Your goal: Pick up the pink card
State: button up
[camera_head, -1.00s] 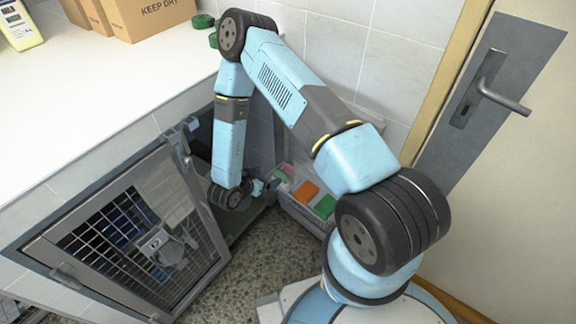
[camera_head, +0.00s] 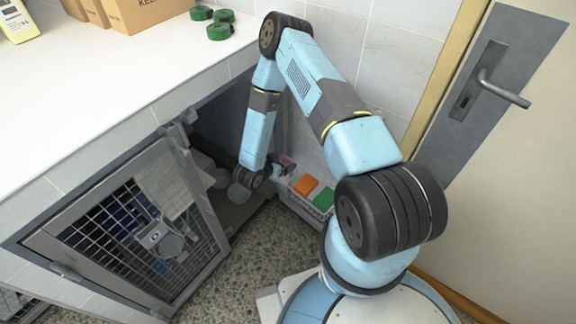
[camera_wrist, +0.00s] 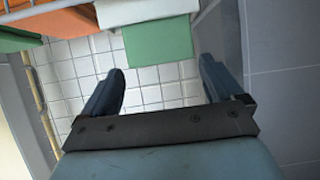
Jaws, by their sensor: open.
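My gripper (camera_wrist: 160,95) is open, with its two dark blue fingers apart and nothing held between them. In the head view it (camera_head: 283,168) hangs low in the corner, by the pale bin. A small reddish-pink patch (camera_head: 288,160) shows right beside the gripper there; I cannot tell whether it is the pink card. In the wrist view I cannot make out a pink card. A flat green piece (camera_wrist: 158,50) with a white part above it lies beyond the fingertips, against white tiles.
The bin (camera_head: 297,207) holds an orange item (camera_head: 305,186) and a green item (camera_head: 324,199). A kennel with a barred door (camera_head: 140,232) stands left of my arm. The white counter (camera_head: 120,90) carries boxes and green rolls (camera_head: 220,31). A door is at right.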

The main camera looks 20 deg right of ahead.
jog(key=shift+x, duration=1.3)
jog(key=c, duration=1.4)
jog(key=shift+r, duration=0.15)
